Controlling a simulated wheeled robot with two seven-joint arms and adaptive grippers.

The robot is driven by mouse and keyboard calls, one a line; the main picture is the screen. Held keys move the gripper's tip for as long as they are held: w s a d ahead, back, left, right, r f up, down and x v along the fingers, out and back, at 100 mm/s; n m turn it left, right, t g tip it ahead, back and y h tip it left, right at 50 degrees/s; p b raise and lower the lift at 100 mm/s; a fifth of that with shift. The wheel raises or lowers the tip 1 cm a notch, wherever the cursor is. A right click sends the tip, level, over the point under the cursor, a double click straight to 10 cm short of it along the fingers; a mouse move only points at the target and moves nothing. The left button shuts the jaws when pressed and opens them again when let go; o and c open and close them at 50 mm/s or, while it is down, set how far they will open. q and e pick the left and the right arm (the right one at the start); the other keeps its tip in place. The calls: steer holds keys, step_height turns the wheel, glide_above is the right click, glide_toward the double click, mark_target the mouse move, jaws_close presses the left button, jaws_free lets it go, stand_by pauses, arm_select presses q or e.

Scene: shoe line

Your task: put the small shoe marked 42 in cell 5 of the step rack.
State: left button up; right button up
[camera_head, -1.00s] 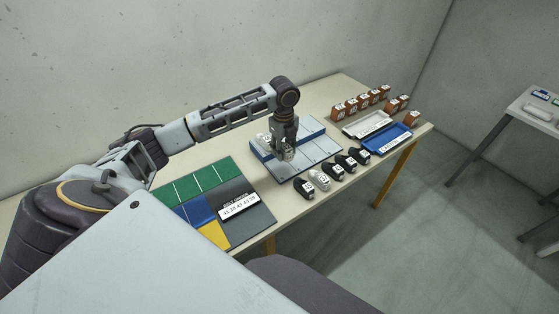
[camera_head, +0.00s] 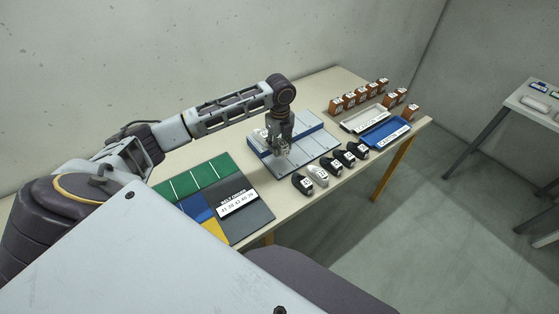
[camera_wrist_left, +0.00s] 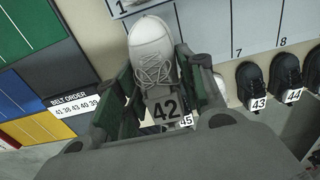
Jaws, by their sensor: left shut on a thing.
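The small shoe marked 42 (camera_wrist_left: 151,52) is pale grey with laces. My left gripper (camera_head: 280,150) is shut on it, with one finger on each side in the left wrist view (camera_wrist_left: 158,90). The toe points up in that picture and the 42 label faces the camera. The step rack (camera_head: 315,149) is a pale grey board with a blue raised step. The gripper and shoe are over its left part; I cannot tell whether the shoe touches it. Numbers 1, 7 and 8 show on the rack in the wrist view (camera_wrist_left: 255,28); the number 5 is hidden. My right gripper is out of view.
Several shoes, such as a black one (camera_head: 303,184), stand along the rack's front. The belt-order board (camera_head: 257,205) lies left.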

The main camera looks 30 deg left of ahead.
mark_target(280, 141)
arm_select(q)
steer(key=shift+f, duration=1.45)
steer(key=shift+f, duration=0.1)
steer(key=shift+f, duration=2.4)
steer(key=shift+f, duration=0.1)
steer(key=o, duration=1)
step_height(280, 141, up, 12)
steer(key=shift+r, duration=0.15)
